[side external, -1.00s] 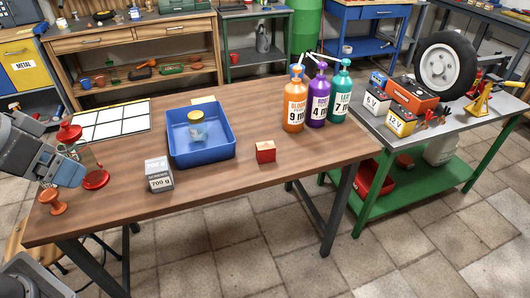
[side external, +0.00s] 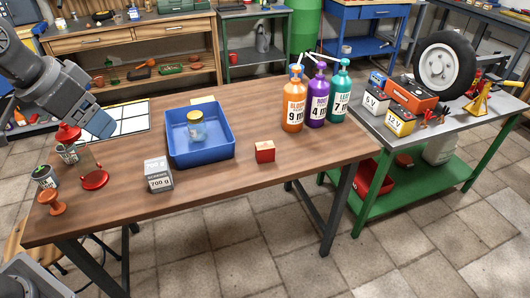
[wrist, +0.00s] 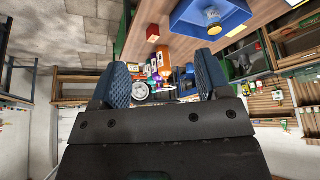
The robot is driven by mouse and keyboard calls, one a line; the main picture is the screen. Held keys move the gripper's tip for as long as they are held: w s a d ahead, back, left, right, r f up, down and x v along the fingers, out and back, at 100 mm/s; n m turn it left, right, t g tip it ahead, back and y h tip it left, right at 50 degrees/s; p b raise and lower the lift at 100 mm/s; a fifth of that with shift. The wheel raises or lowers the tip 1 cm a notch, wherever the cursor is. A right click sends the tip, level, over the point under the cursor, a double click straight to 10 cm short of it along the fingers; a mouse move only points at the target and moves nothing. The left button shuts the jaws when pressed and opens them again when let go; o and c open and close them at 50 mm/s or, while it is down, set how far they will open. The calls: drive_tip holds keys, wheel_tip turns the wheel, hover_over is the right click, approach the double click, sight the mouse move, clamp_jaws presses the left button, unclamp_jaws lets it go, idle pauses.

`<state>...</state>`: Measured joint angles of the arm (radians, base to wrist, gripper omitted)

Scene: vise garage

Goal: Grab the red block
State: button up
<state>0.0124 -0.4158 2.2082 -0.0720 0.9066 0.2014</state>
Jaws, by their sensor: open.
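The red block (side external: 265,152) is a small cube with a paler top, standing on the wooden table near its front right part, right of the blue tray. It also shows in the wrist view (wrist: 153,33), near the top. My gripper (side external: 100,124) is above the left end of the table, well away from the block. In the wrist view its two blue fingers (wrist: 163,88) are wide apart with nothing between them.
The blue tray (side external: 228,150) holds a small jar (side external: 196,126). A grey weight box (side external: 159,174) stands left of the block. Orange (side external: 294,108), purple (side external: 317,100) and teal (side external: 340,95) pump bottles stand behind it. Red items and a dark can (side external: 45,177) are at the left end. Table around the block is clear.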

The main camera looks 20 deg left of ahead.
drive_tip(key=w+d+m, duration=0.2)
drive_tip(key=w+m, duration=0.1)
drive_tip(key=w, duration=0.9)
drive_tip(key=m+g+h, duration=0.2)
drive_tip(key=m+h, duration=0.1)
drive_tip(key=m, duration=0.2)
hover_over(256, 146)
drive_tip(key=s+a, duration=0.3)
drive_tip(key=a, duration=0.1)
wheel_tip(256, 146, down, 17)
drive_tip(key=x, duration=0.9)
drive_tip(key=shift+s+a+f, duration=0.15)
drive_tip(key=shift+a+f, duration=0.05)
drive_tip(key=shift+f, duration=0.05)
drive_tip(key=shift+s+x, duration=0.15)
drive_tip(key=shift+x, duration=1.15)
drive_tip(key=shift+s+x, duration=0.2)
drive_tip(key=shift+x, duration=1.15)
drive_tip(key=c, duration=1)
